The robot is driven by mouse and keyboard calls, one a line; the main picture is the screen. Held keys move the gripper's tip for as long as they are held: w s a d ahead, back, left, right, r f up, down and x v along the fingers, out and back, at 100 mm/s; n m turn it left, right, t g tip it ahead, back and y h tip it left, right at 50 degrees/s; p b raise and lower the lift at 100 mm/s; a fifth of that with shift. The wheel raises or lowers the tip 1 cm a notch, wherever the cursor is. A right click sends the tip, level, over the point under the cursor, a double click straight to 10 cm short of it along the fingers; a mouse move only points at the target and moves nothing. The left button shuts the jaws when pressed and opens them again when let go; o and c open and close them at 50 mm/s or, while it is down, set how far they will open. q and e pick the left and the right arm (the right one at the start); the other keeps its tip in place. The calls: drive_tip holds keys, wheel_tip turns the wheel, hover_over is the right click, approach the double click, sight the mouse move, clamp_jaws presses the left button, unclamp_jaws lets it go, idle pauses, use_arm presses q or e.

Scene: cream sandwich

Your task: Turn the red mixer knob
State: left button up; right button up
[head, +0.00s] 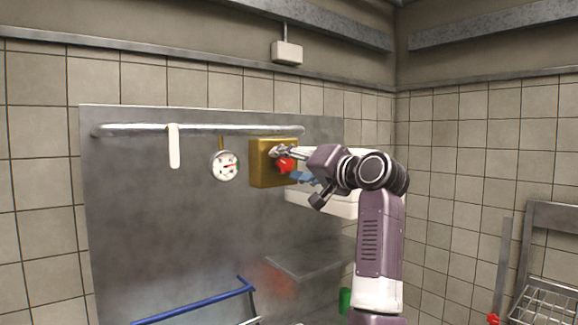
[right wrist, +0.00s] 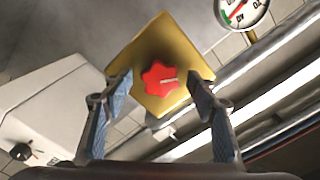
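The red mixer knob (head: 285,165) is mounted on the front of a yellow-brown box (head: 260,165) on the metal wall panel. In the right wrist view the lobed red knob (right wrist: 163,76), with a pale line on it, shows in front of the yellow box (right wrist: 190,50). My right gripper (head: 289,164) is open, with its fingers pointing at the box. In the right wrist view its fingertips (right wrist: 160,84) appear on either side of the knob, apart from it; whether they reach its depth I cannot tell. My left gripper is not in view.
A round gauge (head: 226,166) and a white strip (head: 174,146) hang from the metal rail (head: 120,130). A white unit with a black knob (right wrist: 20,151) is beside the box. Below are a metal shelf (head: 310,258) and a blue bar (head: 195,304). A wire rack (head: 545,295) stands at right.

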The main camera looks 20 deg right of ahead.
drive_tip(key=shift+s, duration=0.15)
drive_tip(key=v, duration=1.1)
drive_tip(key=shift+s+d, duration=0.15)
drive_tip(key=shift+s, duration=0.2)
